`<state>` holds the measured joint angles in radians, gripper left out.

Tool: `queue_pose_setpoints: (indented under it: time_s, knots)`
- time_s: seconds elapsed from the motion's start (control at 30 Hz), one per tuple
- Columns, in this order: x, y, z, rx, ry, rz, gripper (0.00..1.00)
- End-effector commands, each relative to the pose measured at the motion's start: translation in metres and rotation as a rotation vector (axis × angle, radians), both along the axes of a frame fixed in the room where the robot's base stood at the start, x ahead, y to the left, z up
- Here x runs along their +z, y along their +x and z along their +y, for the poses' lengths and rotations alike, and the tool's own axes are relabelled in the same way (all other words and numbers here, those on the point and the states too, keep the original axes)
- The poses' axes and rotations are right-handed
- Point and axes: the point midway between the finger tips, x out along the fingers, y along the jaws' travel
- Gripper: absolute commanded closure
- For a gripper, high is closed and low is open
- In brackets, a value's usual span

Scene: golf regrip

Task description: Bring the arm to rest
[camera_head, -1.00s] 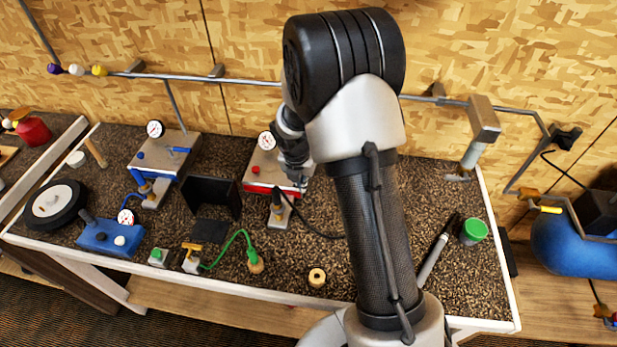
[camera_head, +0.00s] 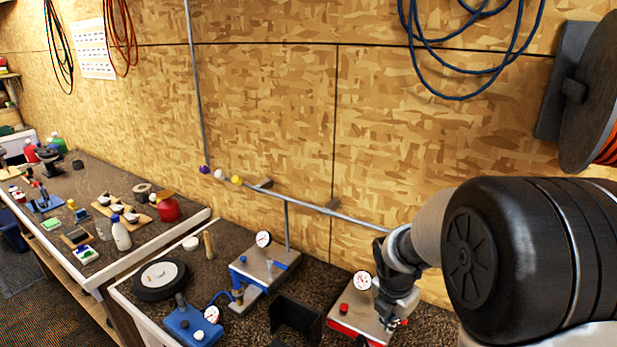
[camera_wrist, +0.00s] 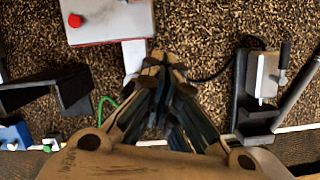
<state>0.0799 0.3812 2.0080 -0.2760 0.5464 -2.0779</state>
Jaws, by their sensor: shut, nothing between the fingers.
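My gripper (camera_wrist: 163,62) shows in the wrist view with its fingertips together and nothing between them. It is above the dark speckled bench top, close to the grey block with a red-fronted base (camera_wrist: 110,20). In the head view my gripper (camera_head: 393,318) is at the lower right, partly in front of that red-fronted device (camera_head: 352,312). My arm fills the lower right corner of the head view. Whether the gripper touches the device cannot be told.
A blue-based gauge device (camera_head: 262,272), a black wheel (camera_head: 160,279) and a blue box (camera_head: 192,325) stand on the bench. A black angled plate (camera_head: 296,318) is left of my gripper. A metal rail (camera_head: 340,214) runs along the wooden wall behind.

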Motion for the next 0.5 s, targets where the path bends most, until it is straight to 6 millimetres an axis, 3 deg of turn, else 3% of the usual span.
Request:
queue_pose_setpoints:
  time_s: [0.2,0.33,0.5]
  knots:
    - [0.068,-0.061,0.019,-0.584,0.166,-0.152,1.0]
    - [0.094,-0.107,0.032,-0.951,0.293,-0.225,1.0]
    - [0.111,-0.17,0.048,-1.423,0.479,-0.287,1.0]
